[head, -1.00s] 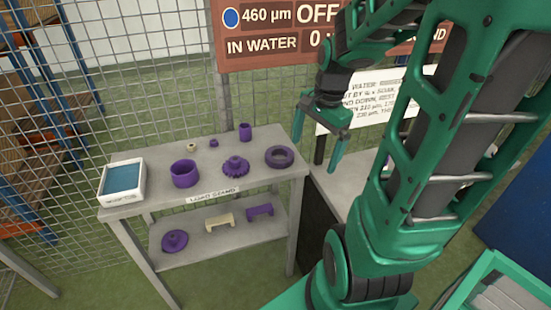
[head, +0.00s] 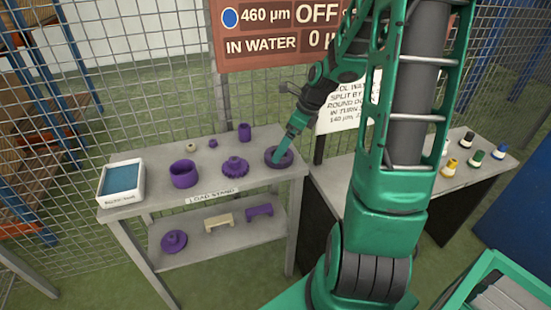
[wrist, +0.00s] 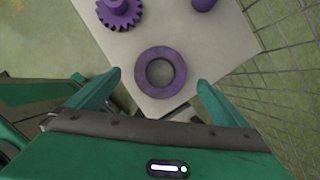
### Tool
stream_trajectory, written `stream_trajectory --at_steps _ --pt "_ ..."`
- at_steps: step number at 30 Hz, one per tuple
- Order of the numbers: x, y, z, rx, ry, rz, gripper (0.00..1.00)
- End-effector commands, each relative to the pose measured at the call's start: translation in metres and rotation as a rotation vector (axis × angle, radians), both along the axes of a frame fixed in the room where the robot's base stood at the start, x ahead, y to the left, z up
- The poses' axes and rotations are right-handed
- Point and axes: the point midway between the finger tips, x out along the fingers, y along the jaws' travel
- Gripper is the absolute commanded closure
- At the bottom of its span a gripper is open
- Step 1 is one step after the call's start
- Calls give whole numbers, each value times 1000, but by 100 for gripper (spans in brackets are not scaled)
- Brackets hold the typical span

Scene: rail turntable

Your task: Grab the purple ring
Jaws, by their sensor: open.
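The purple ring (head: 270,160) lies flat at the right end of the grey stand's top shelf. My gripper (head: 280,157) is over it in the head view and covers part of it. In the wrist view the purple ring (wrist: 160,60) lies whole, ahead of and between my two green fingers. My gripper (wrist: 158,82) is open there, with nothing between the fingertips. I cannot tell the exact height of the fingertips above the ring.
On the grey stand (head: 262,181) are a purple gear (head: 235,167), a purple cup (head: 184,174), a purple cylinder (head: 245,132) and a white tray (head: 104,184). A wire fence (wrist: 285,45) runs close to the shelf's edge. A second table (head: 430,188) stands at right.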

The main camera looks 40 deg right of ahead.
Motion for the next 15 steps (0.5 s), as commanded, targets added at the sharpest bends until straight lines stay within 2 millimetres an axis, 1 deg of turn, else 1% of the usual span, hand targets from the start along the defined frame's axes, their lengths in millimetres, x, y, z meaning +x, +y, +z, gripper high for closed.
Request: stream_trajectory --at_steps 9,15 --pt "14 7 -36 1 2 3 1" --pt "18 9 -44 -1 -1 4 1"
